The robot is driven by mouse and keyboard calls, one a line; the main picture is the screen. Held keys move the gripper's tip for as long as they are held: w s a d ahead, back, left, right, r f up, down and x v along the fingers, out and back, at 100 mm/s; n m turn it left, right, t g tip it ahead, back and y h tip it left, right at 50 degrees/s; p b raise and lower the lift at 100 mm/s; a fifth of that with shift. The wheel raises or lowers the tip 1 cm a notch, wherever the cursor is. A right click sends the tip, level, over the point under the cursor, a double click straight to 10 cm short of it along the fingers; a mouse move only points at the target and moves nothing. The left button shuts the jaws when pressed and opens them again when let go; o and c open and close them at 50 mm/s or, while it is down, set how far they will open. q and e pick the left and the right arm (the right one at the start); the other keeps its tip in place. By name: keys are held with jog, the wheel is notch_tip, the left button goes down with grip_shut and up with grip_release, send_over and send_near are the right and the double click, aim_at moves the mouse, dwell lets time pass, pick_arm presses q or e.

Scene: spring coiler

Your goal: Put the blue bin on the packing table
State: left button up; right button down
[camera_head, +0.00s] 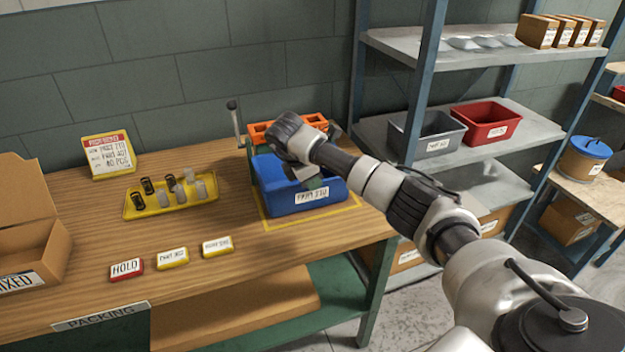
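The blue bin (292,197) stands upright on the packing table (190,225), at its right end, inside a yellow outlined square (352,214). A white label is on its front wall. My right arm reaches in from the right, and my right gripper (318,172) is over the bin, close to its rim. The wrist hides part of the bin's inside and much of the fingers, so I cannot tell whether they hold the rim. My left gripper is not in view.
Behind the bin is an orange rack (262,131). A yellow tray (170,197) holds several springs. Three label blocks, including a red HOLD one (126,269), lie near the front edge. An open carton (32,245) is at left. A shelf with grey (428,138) and red bins (487,124) stands right.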

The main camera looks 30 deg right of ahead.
jog(key=shift+f, duration=0.15)
jog(key=c, duration=1.3)
grip_release()
jog(key=shift+c, duration=0.2)
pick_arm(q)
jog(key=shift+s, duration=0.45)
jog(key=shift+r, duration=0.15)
pick_arm(e)
jog(key=v, duration=1.2)
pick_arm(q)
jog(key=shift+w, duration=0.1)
